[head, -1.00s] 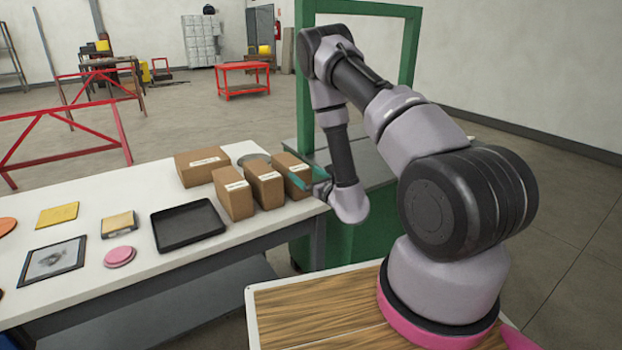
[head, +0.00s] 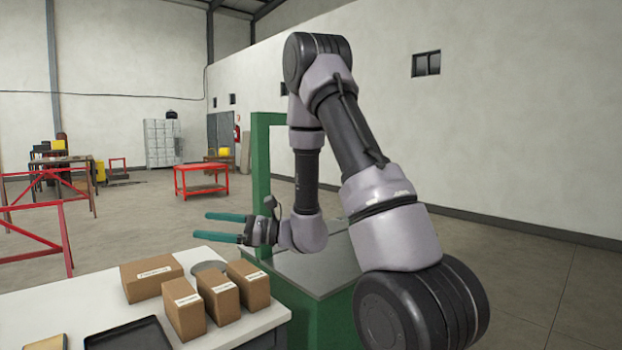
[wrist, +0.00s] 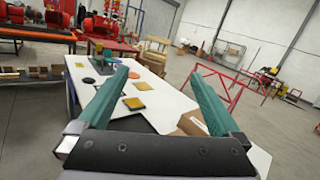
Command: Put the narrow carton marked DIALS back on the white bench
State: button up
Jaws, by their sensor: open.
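Three narrow brown cartons stand side by side at the right end of the white bench (head: 60,305): a left one (head: 184,312), a middle one (head: 219,299) and a right one (head: 250,286). Each has a white label on top, too small to read, so I cannot tell which is DIALS. My gripper (head: 222,227) is open and empty, with teal fingers pointing left. It is raised above and beyond the cartons, apart from them. In the wrist view its fingers (wrist: 160,95) are spread wide with nothing between them.
A wider brown carton (head: 150,278) lies behind the row, with a grey round item (head: 209,266) beside it. A black tray (head: 128,336) is at front left. A green frame with a grey top (head: 312,268) stands right of the bench. A red trolley (head: 202,180) is farther back.

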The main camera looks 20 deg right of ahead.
jog(key=s+d+r+n+g+h, duration=0.1)
jog(key=s+r+n+g+h, duration=0.25)
jog(key=s+n, duration=0.35)
jog(key=s+d+r+n+g+h, duration=0.15)
jog(key=s+r+n+g, duration=0.3)
jog(key=s, duration=0.45)
jog(key=s+d+r+n+t+h, duration=0.1)
jog(key=d+r+n+t+h, duration=0.1)
jog(key=d+t+h, duration=0.2)
jog(key=s+d+r+n+t+h, duration=0.2)
jog(key=d+r+t+h, duration=0.1)
jog(key=d+h, duration=0.4)
jog(key=d+t, duration=0.1)
jog(key=d, duration=0.2)
jog(key=shift+s+d+r+t, duration=0.25)
jog(key=shift+s+d+t, duration=0.05)
jog(key=shift+d, duration=0.05)
